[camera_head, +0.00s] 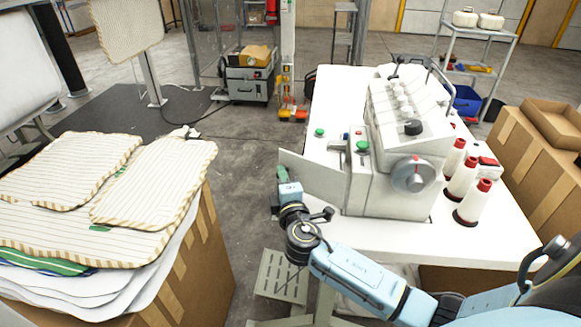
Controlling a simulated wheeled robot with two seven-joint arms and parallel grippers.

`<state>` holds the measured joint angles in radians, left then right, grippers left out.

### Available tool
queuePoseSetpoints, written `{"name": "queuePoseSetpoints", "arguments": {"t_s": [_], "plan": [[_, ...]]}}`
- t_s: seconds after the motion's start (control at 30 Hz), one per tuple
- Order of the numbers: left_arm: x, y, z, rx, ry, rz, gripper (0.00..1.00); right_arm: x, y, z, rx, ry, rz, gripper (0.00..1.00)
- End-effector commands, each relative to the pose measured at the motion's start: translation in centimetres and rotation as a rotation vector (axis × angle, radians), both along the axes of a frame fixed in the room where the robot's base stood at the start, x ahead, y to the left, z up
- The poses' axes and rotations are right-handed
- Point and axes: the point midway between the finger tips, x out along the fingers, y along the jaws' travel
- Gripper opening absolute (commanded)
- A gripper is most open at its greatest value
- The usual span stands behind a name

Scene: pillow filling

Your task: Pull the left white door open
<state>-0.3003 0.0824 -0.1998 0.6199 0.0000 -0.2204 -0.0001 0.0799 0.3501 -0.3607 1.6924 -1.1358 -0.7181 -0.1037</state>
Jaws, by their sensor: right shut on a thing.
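The white sewing machine (400,125) stands on a white table (480,215) right of the middle. The left white door (318,181) is a flat panel at the machine's lower left side. It sticks out to the left, at an angle to the machine body. My right arm comes in from the lower right. My right gripper (284,178) is at the door's free left edge and is shut on it. The fingertips are small and partly hidden by the gripper's own body. My left gripper is not in view.
Several thread cones (463,190) stand right of the machine. Striped pillow covers (150,180) lie on a cardboard box (205,250) at the left. More cardboard boxes (540,155) stand at the right. Grey floor (240,160) lies free between the left box and the table.

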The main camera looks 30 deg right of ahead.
Motion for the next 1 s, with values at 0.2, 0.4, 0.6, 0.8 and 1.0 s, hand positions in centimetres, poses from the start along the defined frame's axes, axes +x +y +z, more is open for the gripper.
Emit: {"name": "queuePoseSetpoints", "arguments": {"t_s": [0.2,0.4,0.6,0.8,1.0], "plan": [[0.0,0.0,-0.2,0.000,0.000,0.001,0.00,-2.5,2.1,-0.1,-0.002,0.002,0.204,0.00],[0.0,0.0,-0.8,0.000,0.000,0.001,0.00,-4.6,3.5,-0.1,-0.002,0.000,0.371,0.00],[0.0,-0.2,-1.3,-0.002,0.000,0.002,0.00,-6.4,4.4,-0.1,-0.002,-0.001,0.497,0.00],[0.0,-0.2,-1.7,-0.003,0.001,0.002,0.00,-7.6,4.8,0.0,-0.002,-0.001,0.574,0.00],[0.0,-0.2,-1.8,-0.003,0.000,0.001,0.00,-8.1,4.9,0.0,0.000,-0.001,0.609,0.00]]}}
